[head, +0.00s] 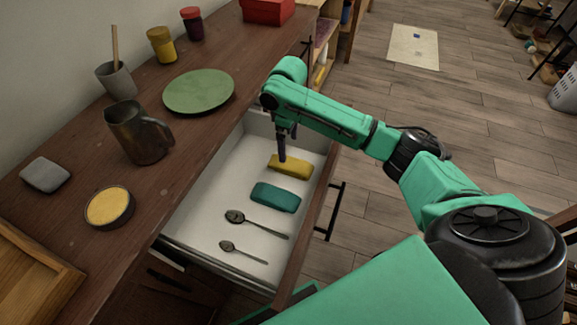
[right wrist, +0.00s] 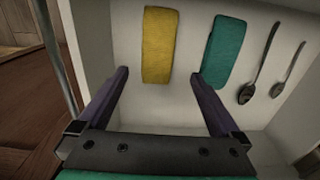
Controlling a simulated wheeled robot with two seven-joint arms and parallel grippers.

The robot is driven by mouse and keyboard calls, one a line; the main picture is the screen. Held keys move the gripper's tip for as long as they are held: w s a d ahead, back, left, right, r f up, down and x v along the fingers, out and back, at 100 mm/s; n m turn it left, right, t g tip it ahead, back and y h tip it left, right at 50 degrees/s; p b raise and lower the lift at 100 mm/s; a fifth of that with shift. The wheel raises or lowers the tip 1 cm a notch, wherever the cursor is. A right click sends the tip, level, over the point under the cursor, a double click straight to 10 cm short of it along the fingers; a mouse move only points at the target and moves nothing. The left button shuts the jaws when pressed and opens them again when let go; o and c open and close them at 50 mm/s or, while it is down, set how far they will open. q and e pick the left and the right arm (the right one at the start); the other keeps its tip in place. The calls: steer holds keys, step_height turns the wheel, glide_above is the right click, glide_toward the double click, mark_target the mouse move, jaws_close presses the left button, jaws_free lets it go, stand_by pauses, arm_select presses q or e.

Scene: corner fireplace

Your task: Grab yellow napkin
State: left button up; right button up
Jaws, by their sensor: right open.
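The yellow napkin (head: 290,166) is a folded flat bundle lying in the open white drawer (head: 205,205), towards its far end. In the right wrist view the yellow napkin (right wrist: 157,46) lies ahead of and between the fingers, apart from them. My right gripper (head: 282,157) points down over the drawer by the napkin's left end in the head view. It also shows in the right wrist view (right wrist: 160,78), open and empty. A teal folded napkin (head: 276,197) lies beside the yellow one. My left gripper is not in view.
Two dark spoons (head: 257,224) (head: 243,252) lie in the drawer's near part. The counter holds a metal pitcher (head: 137,133), a green plate (head: 199,91), a grey cup (head: 117,81) and a yellow-topped bowl (head: 109,207). The drawer walls stand close around my right gripper.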

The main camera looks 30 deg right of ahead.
mark_target(289, 163)
step_height(289, 163, down, 10)
steer(key=shift+w+d+r+b, duration=0.1)
steer(key=shift+d+r+b, duration=0.1)
steer(key=shift+b, duration=0.55)
steer(key=shift+c, duration=0.6)
steer(key=shift+r, duration=0.15)
steer(key=c, duration=1.1)
